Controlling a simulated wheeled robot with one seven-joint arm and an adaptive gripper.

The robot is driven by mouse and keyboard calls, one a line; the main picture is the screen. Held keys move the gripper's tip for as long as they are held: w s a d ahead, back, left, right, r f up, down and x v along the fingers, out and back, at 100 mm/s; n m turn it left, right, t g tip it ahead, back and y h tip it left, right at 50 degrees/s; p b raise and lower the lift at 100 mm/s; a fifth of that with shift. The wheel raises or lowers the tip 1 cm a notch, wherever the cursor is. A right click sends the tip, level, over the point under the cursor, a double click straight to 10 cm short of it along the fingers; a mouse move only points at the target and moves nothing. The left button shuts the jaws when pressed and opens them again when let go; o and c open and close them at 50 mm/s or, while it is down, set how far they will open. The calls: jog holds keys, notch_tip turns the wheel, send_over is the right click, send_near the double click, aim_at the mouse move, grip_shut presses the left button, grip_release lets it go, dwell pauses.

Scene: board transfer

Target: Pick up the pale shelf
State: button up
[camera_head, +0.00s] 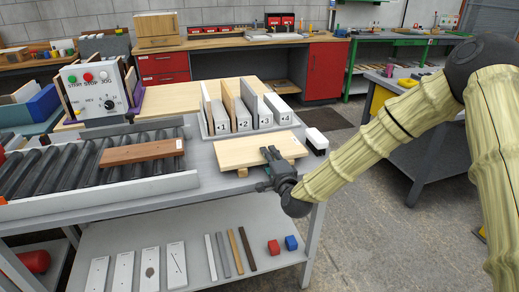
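The pale shelf (243,153) is a light wooden board lying flat on the grey workbench, slightly raised on small wooden supports. A small white label shows at its right end. My gripper (264,169) is at the front edge of the board, right of its middle. Its fingers look spread apart, one overlapping the board's top in the picture and one lower, in front of the edge. I cannot tell whether either finger touches the board. The gripper hides part of the front edge.
A rack of numbered grey slots (244,125) stands just behind the board. A white-and-black block (317,141) is close on the right. A brown board (142,152) lies on the roller conveyor (70,168) to the left. A control box (95,90) stands behind the conveyor.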

grip_shut()
jog(key=shift+r, duration=0.1)
jog(key=shift+r, duration=0.45)
jog(key=r, duration=0.2)
jog(key=shift+s+r+b, duration=0.25)
jog(key=shift+r+b, duration=0.05)
jog(key=s+a+r+b, duration=0.1)
jog(key=s+a+b, duration=0.1)
jog(key=s, duration=1.2)
jog(key=s+d+r+p, duration=0.1)
jog(key=s+r+p, duration=0.3)
jog(key=r+p, duration=0.6)
jog(key=s+d+r+p, duration=0.1)
jog(key=s+r+p, duration=0.4)
jog(key=r+p, duration=0.6)
jog(key=p, duration=0.7)
jog(key=shift+d+r, duration=0.25)
jog(key=shift+d, duration=0.1)
